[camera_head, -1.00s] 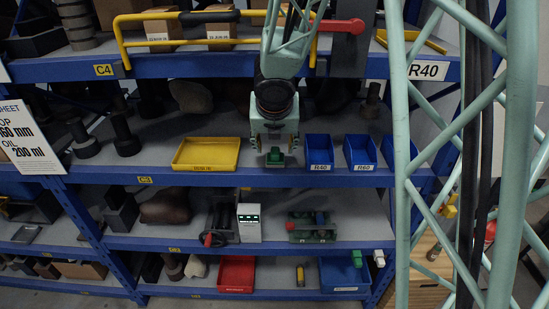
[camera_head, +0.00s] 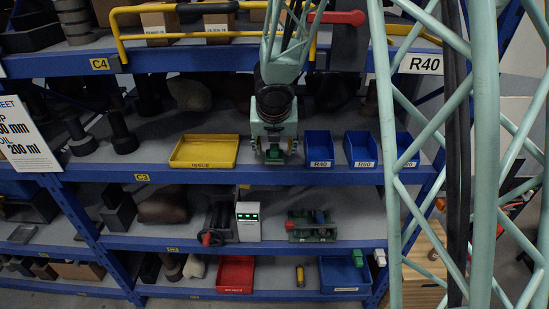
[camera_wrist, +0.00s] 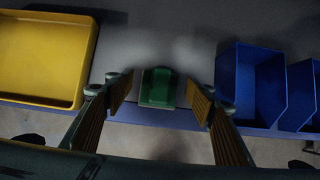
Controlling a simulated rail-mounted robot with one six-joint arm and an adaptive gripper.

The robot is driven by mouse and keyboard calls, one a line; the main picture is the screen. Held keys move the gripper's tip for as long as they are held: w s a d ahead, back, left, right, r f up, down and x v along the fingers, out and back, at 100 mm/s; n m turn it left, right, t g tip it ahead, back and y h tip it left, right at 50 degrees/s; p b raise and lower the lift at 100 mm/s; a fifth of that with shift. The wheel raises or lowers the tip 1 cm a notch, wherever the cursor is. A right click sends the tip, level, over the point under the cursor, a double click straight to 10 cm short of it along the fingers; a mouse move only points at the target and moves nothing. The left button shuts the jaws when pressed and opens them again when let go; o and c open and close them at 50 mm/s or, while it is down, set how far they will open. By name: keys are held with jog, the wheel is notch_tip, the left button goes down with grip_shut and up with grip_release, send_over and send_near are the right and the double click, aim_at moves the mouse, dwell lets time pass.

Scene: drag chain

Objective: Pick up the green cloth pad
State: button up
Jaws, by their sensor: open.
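The green cloth pad (camera_wrist: 158,88) lies on the grey shelf near its blue front edge. It also shows small and partly hidden under my gripper in the head view (camera_head: 273,153). My gripper (camera_wrist: 158,108) is open, with one ribbed finger on each side of the pad. In the wrist view there is a gap between the pad and each finger. In the head view my gripper (camera_head: 273,158) hangs over the pad from above. I cannot tell how high the fingertips are above the shelf.
A yellow tray (camera_head: 203,164) stands to the left of my gripper. Several blue bins (camera_head: 319,163) stand close on the right. The blue shelf beam (camera_head: 250,176) runs just in front. A yellow rail (camera_head: 180,37) crosses above, and lower shelves hold other items.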

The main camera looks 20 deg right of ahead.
jog(key=shift+w+f, duration=0.2)
jog(key=shift+f, duration=0.1)
jog(key=shift+c, duration=0.7)
jog(key=c, duration=0.9)
jog(key=shift+r, duration=0.3)
